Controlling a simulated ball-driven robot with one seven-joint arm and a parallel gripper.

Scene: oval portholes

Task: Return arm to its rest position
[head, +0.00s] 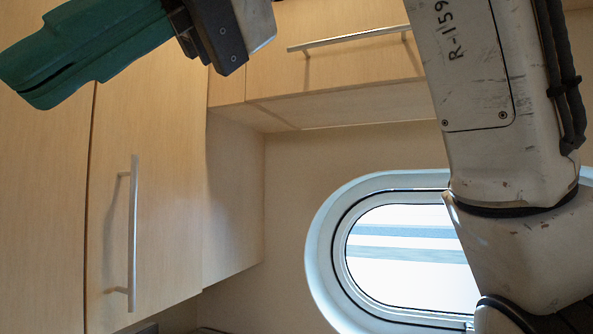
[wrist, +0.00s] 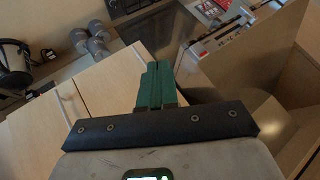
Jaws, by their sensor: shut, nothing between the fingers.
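My gripper (head: 30,88) is at the upper left of the head view, with green fingers closed together. The green fingers also show in the wrist view (wrist: 156,86), pressed side by side with nothing between them. My white, scuffed arm comes down the right side of the head view and covers part of the window. The gripper is in front of the tall wooden cabinet doors in the head view. I cannot tell how far it is from them.
A wooden cabinet door with a vertical bar handle (head: 133,233) stands at left. An overhead cabinet has a horizontal handle (head: 348,40). An oval porthole (head: 330,245) is behind my arm. Grey dumbbells (wrist: 90,42) lie at the wrist view's upper left.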

